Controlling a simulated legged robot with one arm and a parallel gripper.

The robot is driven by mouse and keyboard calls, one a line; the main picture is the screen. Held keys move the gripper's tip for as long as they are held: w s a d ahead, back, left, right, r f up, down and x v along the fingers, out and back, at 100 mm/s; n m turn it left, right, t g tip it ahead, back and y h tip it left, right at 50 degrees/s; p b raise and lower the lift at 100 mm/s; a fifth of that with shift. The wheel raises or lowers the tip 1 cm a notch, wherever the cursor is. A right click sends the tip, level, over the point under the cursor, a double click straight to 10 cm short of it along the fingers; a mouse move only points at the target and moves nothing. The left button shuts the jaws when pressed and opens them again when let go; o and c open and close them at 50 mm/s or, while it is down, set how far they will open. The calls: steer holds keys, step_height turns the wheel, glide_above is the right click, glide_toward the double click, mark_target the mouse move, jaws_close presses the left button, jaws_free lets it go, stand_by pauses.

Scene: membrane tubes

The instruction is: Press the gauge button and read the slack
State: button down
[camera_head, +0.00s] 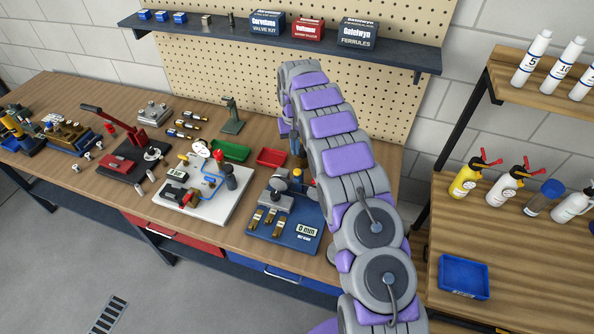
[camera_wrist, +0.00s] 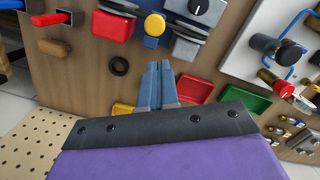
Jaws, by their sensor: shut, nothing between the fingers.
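My gripper (camera_wrist: 160,68) is shut and empty in the wrist view, its two grey-blue fingers side by side. A round yellow cap (camera_wrist: 155,24) on a blue part shows just beyond the fingertips, with a visible gap in the picture; I cannot tell whether it is the gauge button. A dark round knob with a white mark (camera_wrist: 199,6) is to its right. In the head view, a blue fixture (camera_head: 284,232) holds several brass pieces and a display (camera_head: 306,230) reading "8 mm". My arm hides part of this fixture and my gripper there.
A green bin (camera_head: 231,150) and a red bin (camera_head: 271,157) lie behind the fixture. A white plate with blue tubing (camera_head: 212,205) stands to its left. A shelf (camera_head: 230,34) with boxes hangs above. Bottles and a blue tray (camera_head: 463,277) are on the right bench.

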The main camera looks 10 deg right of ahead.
step_height(320, 180, up, 13)
steer(key=w+p, duration=0.1)
steer(key=p, duration=0.3)
steer(key=shift+w+r, duration=0.2)
steer(key=shift+w, duration=0.05)
stand_by(0.5)
